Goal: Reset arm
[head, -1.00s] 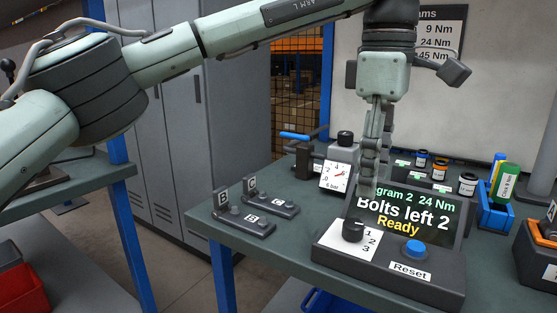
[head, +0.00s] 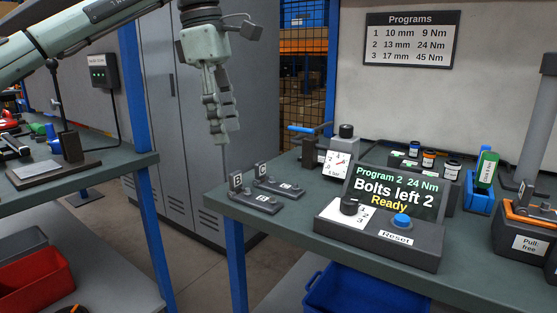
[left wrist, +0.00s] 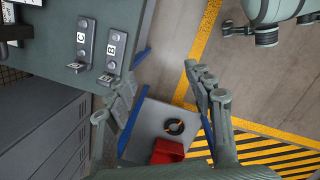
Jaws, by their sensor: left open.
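My left gripper (head: 218,132) hangs fingers-down and open in the head view, in front of the grey lockers. It holds nothing and is left of the bench, apart from the controller box. In the left wrist view its two fingers (left wrist: 160,108) stand apart with nothing between them. The controller box (head: 372,248) stands on the right-hand bench. It has a black knob on a 1-2-3 plate, a blue button (head: 402,220) and a label reading Reset (head: 396,237). Its screen (head: 397,192) reads "Program 2 24 Nm, Bolts left 2, Ready". My right gripper is not in view.
Label brackets (head: 255,199) sit at the bench's left edge, behind them a pressure gauge (head: 337,164). A "Pull: free" holder (head: 528,243) stands right. A blue bin (head: 350,295) is below the bench. An aisle of bare floor separates the two benches.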

